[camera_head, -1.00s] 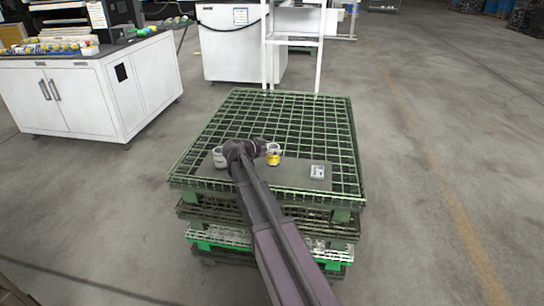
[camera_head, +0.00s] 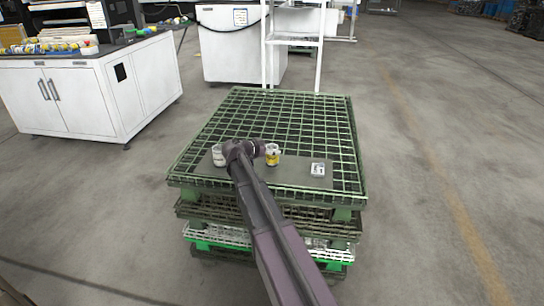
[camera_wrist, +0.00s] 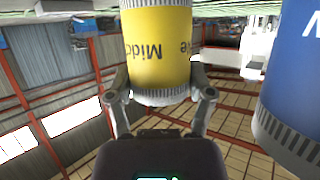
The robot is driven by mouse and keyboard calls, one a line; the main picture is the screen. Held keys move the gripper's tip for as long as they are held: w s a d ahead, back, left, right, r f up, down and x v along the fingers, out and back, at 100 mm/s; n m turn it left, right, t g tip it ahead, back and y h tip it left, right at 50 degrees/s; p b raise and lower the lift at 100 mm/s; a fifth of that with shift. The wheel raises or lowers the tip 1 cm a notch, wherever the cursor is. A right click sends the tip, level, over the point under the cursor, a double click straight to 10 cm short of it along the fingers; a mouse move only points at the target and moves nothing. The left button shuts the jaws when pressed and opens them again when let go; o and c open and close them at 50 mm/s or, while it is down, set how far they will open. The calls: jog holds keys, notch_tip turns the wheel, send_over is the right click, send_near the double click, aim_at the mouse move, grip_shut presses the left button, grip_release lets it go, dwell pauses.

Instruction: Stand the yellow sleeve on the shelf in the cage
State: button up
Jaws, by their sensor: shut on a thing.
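The yellow sleeve (camera_head: 272,157) has pale ends and stands upright, on or just above the dark grey plate, in the head view. In the wrist view the yellow sleeve (camera_wrist: 158,48) fills the space between my fingers, its lettering upside down. My gripper (camera_wrist: 160,88) is shut on it; in the head view the arm hides most of the gripper. I cannot tell whether the sleeve's base touches the plate. No cage with a shelf can be made out clearly.
The dark grey plate (camera_head: 293,172) lies on a stack of green mesh pallets (camera_head: 330,118). A pale cylinder (camera_head: 218,158) and a small pale box (camera_head: 318,169) stand on it. A white cabinet (camera_head: 90,90) stands left.

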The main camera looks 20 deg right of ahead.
jog(key=shift+f+b, duration=0.35)
jog(key=shift+f, duration=0.25)
jog(key=shift+f, duration=0.15)
jog(key=o, duration=1.3)
jog(key=shift+d, duration=0.1)
jog(key=shift+r, duration=0.2)
jog(key=shift+a+r, duration=0.1)
jog(key=shift+a, duration=0.1)
jog(key=p+v, duration=0.4)
jog(key=v, duration=0.7)
jog(key=shift+s+a+p, duration=0.15)
jog(key=shift+a+p, duration=0.2)
jog(key=shift+s, duration=0.1)
